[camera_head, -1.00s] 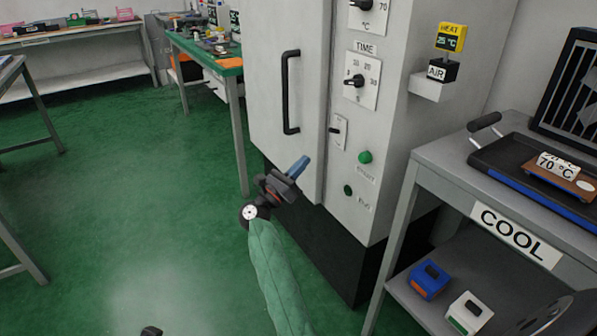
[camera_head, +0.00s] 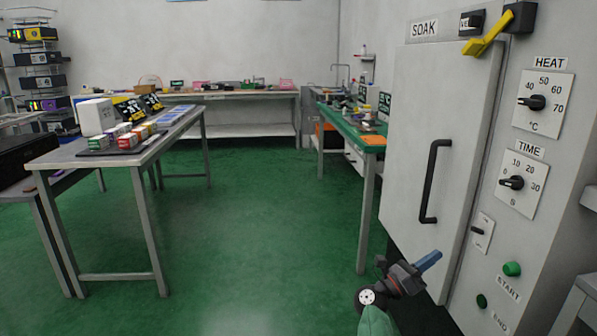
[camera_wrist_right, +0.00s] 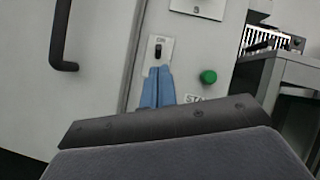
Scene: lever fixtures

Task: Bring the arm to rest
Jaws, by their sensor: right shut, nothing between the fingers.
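My right gripper (camera_head: 428,262) shows at the lower right in the head view, in front of the lower part of a tall grey cabinet (camera_head: 415,120). Its blue fingers are shut and empty. In the right wrist view the shut fingers (camera_wrist_right: 157,88) point toward the cabinet's front, just below a small black switch (camera_wrist_right: 158,52). I cannot tell from these views whether they touch the cabinet. The forearm in a green sleeve comes up from the bottom edge. My left gripper is not in view.
The cabinet has a black door handle (camera_head: 433,182), a yellow lever (camera_head: 485,38), HEAT (camera_head: 536,102) and TIME dials (camera_head: 512,183), and a green START button (camera_head: 511,269). A table with small boxes (camera_head: 75,160) stands left. Green floor (camera_head: 240,215) lies open between.

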